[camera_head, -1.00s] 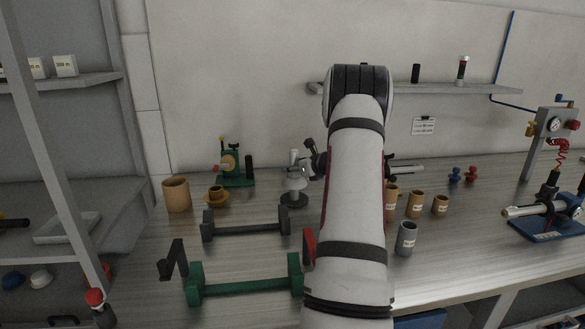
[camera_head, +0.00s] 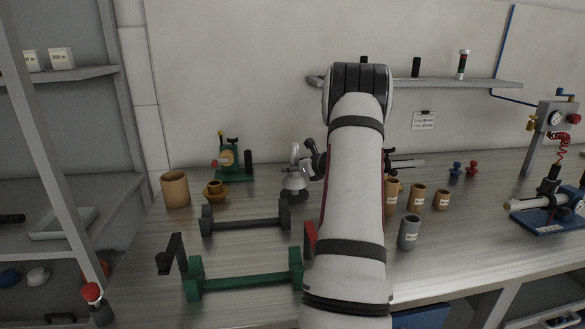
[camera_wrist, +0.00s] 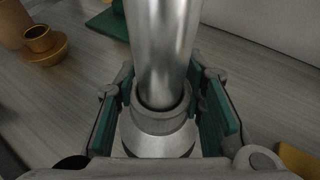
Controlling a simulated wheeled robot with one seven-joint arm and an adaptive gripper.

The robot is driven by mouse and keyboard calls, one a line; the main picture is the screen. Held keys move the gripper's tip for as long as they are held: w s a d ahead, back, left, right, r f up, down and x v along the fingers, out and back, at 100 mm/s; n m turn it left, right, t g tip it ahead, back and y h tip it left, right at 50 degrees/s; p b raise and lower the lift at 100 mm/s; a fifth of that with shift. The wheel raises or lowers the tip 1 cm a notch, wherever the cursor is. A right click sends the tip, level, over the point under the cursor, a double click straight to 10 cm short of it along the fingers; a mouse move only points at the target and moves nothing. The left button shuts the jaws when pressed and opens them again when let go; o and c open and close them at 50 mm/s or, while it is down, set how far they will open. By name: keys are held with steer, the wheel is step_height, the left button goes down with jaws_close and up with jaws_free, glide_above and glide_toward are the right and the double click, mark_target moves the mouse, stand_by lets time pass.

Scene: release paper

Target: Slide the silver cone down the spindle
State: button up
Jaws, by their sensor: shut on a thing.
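The silver cone (camera_head: 293,181) is on an upright stand at the back middle of the bench. Its spindle (camera_head: 294,153) rises above it, and the dark base (camera_head: 293,196) shows just below. In the wrist view the bright metal spindle (camera_wrist: 162,40) passes down into the collar of the cone (camera_wrist: 158,143). My gripper (camera_head: 311,159) reaches the cone from the right in the head view. Its green-padded fingers, seen in the wrist view (camera_wrist: 163,100), are shut on either side of the collar. The cone's underside is hidden in the wrist view.
A dark bar stand (camera_head: 245,223) and a green one (camera_head: 245,282) lie in front. Several labelled cups (camera_head: 409,232) stand to the right.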

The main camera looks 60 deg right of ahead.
mark_target(298, 176)
steer(key=shift+f+b, duration=1.45)
steer(key=shift+f, duration=0.35)
steer(key=o, duration=1.3)
steer(key=shift+o, duration=0.2)
steer(key=v, duration=1.2)
